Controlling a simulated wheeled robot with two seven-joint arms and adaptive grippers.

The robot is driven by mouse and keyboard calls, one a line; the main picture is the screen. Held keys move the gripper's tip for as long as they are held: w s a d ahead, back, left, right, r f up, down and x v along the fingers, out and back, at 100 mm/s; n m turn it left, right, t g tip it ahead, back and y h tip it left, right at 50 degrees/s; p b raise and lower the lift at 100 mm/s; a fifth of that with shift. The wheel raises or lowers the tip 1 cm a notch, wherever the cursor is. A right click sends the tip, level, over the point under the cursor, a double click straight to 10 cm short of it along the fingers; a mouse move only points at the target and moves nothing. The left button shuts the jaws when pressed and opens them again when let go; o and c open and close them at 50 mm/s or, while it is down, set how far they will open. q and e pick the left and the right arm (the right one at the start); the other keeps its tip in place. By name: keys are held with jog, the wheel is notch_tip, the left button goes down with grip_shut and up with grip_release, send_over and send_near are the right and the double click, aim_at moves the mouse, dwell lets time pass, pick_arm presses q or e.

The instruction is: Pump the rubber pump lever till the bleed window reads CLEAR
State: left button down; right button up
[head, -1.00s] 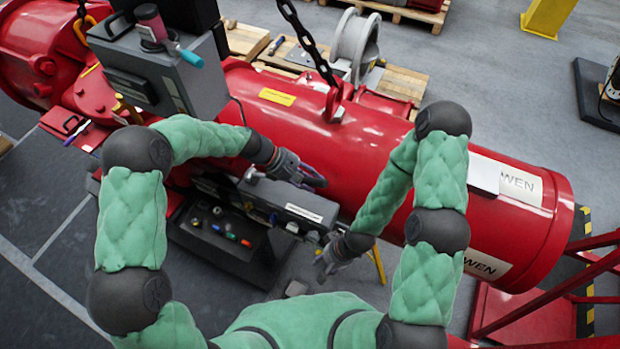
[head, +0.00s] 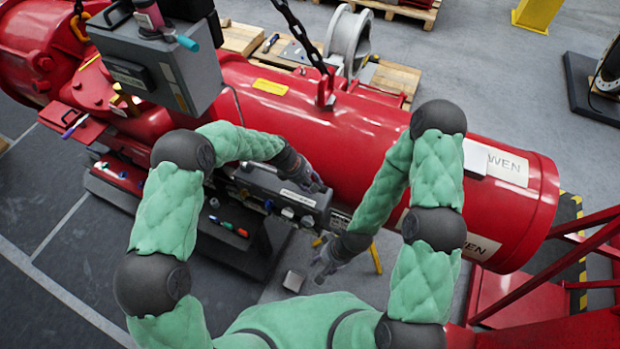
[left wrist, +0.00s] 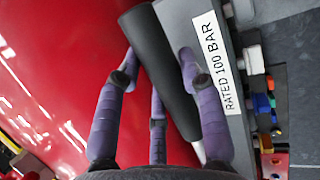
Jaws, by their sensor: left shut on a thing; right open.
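The rubber pump lever (left wrist: 161,68) is a thick black bar in the left wrist view. It slants beside the grey pump box (left wrist: 232,75) with its "RATED 100 BAR" label. My left gripper (left wrist: 155,75) has its purple fingers shut on the lever, on both sides of it. In the head view my left gripper (head: 308,178) is above the pump box (head: 262,181), and the lever is hidden or too small to make out. My right gripper (head: 325,262) is open and empty, below and in front of the box. I cannot make out the bleed window or its reading.
The large red actuator cylinder (head: 350,125) lies behind the pump box. A grey control case (head: 160,75) stands at upper left. Several coloured small items (head: 228,226) lie on a dark shelf below the box. A hanging chain (head: 300,40) meets the cylinder's top.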

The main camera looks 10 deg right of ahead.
pick_arm(q)
jog(key=shift+f, duration=0.65)
jog(key=shift+f+t+y, duration=0.3)
jog(key=shift+f, duration=0.15)
jog(key=c, duration=0.8)
grip_release()
jog(key=shift+o, duration=0.2)
jog(key=shift+r, duration=0.15)
jog(key=v, duration=1.1)
jog(key=shift+r, duration=0.35)
jog(key=shift+a, duration=0.15)
